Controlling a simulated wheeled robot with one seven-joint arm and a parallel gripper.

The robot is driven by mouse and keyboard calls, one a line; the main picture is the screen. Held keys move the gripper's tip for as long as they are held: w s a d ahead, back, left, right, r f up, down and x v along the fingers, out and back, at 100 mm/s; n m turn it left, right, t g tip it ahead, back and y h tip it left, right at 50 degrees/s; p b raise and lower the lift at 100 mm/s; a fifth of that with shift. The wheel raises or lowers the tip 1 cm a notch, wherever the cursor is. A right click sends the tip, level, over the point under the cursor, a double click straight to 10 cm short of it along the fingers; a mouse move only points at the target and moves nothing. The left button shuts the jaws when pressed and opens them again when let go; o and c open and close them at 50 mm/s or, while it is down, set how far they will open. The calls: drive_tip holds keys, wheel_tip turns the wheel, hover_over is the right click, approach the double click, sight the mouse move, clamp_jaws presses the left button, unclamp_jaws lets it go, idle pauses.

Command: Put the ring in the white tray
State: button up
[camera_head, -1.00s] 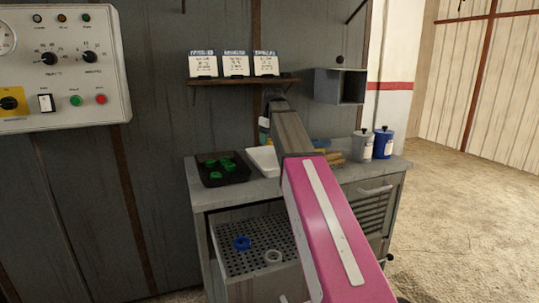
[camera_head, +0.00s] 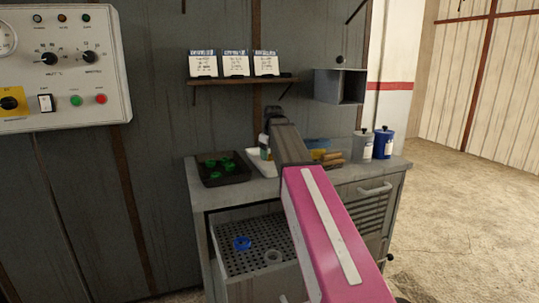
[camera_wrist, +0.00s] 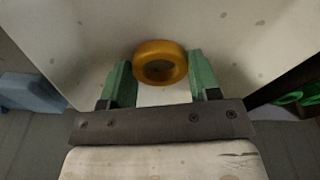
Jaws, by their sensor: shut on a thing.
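An orange-yellow ring (camera_wrist: 158,48) is held between the two green fingertips of my gripper (camera_wrist: 160,66) in the wrist view. My gripper is shut on it. The white tray (camera_wrist: 235,35) fills the wrist view behind and beneath the ring; whether the ring touches it I cannot tell. In the head view the white tray (camera_head: 254,161) lies on the workbench, partly hidden by my arm. My gripper (camera_head: 265,146) is low over it there, and the ring is not discernible.
A black tray (camera_head: 209,181) with several green rings stands left of the white tray. An open perforated drawer (camera_head: 257,235) below holds a blue ring (camera_head: 242,243) and a grey ring (camera_head: 273,256). Wooden pieces (camera_head: 333,160) and two canisters (camera_head: 383,143) stand to the right.

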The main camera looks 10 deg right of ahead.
drive_tip(key=o, duration=0.9)
drive_tip(key=r, duration=0.4)
drive_tip(key=s+r, duration=0.1)
drive_tip(key=r, duration=0.7)
drive_tip(key=shift+s+d+r, duration=0.1)
drive_tip(key=shift+s+d, duration=0.05)
drive_tip(key=shift+d, duration=0.25)
